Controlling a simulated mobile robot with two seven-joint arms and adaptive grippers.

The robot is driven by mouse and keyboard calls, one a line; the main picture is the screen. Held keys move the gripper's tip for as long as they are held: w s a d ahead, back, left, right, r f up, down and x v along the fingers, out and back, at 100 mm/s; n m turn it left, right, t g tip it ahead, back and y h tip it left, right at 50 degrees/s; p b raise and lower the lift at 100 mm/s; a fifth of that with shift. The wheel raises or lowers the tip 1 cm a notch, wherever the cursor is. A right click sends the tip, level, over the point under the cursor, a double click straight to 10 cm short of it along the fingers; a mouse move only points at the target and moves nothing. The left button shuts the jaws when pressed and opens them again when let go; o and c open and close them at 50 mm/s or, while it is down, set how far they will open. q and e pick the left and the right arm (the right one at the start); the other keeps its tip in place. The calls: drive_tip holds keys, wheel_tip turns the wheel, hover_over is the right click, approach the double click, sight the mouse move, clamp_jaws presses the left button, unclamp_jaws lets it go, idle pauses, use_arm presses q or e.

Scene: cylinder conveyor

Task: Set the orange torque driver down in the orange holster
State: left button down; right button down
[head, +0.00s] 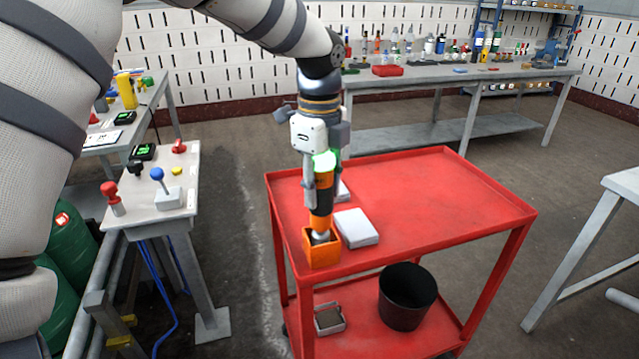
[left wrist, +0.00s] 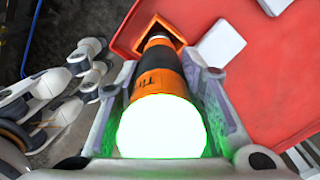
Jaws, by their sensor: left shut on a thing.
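The orange and black torque driver (head: 321,192) is upright in my left gripper (head: 322,185), with its lit green-white end up. My left gripper is shut on it. Its lower tip is at the mouth of the orange holster (head: 322,254), a square box at the near left corner of the red cart. In the left wrist view the driver (left wrist: 160,75) points away, its far end at the opening of the holster (left wrist: 157,24). How deep the tip sits inside cannot be told.
The red cart (head: 440,195) has a white box (head: 356,228) right beside the holster, another partly hidden behind the gripper. Its lower shelf holds a black bucket (head: 407,296). A control stand (head: 150,195) with levers is at left. The cart's right side is clear.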

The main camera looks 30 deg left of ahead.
use_arm(q)
drive_tip(key=shift+f, duration=1.55)
drive_tip(key=c, duration=1)
unclamp_jaws()
wheel_tip(320, 180, up, 12)
drive_tip(key=shift+r, duration=0.1)
